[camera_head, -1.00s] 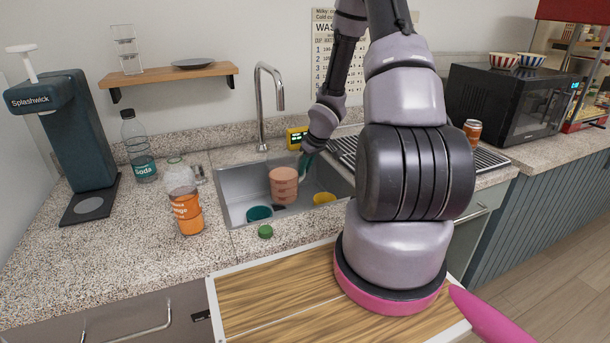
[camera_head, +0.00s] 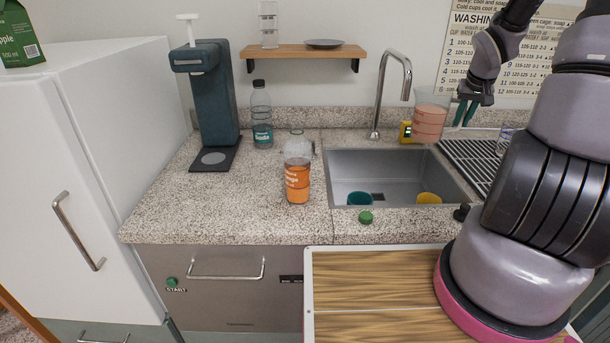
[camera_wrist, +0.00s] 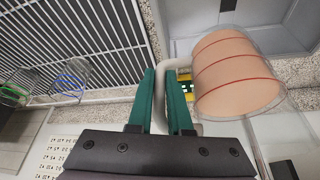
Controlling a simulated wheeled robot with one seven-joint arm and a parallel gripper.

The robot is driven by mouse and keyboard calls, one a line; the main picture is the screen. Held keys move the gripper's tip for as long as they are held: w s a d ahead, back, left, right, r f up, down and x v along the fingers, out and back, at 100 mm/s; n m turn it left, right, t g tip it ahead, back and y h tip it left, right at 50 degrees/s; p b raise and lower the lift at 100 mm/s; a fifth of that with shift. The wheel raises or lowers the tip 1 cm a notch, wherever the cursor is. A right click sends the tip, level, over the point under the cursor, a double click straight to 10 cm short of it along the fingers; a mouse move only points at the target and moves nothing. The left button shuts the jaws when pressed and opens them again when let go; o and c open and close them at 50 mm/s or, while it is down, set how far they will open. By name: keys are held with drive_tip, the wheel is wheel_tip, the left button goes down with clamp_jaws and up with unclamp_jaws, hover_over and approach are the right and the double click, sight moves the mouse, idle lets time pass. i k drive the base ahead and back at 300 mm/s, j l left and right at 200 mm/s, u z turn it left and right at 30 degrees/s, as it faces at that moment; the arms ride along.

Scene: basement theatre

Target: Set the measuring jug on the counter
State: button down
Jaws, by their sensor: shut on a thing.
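The measuring jug (camera_head: 430,118) is clear with pinkish liquid and red rings. It is upright above the back right of the sink, right of the tap. My gripper (camera_head: 464,112) is shut on its pale handle from the right. In the wrist view the handle passes between my green fingers (camera_wrist: 164,100), and the jug (camera_wrist: 237,75) is to their right. The speckled counter (camera_head: 235,200) lies left of the sink.
The tap (camera_head: 380,95) rises behind the sink (camera_head: 395,165), which holds teal and yellow cups.

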sight(240, 196)
drive_tip(key=k+j+z, duration=0.25)
drive_tip(key=k+j, duration=0.45)
drive_tip(key=k+j+u, duration=0.2)
drive_tip(key=j, duration=0.2)
drive_tip(key=j+u, duration=0.2)
drive_tip(key=j, duration=0.25)
drive_tip(key=i+u, duration=0.4)
drive_tip(key=k, duration=0.1)
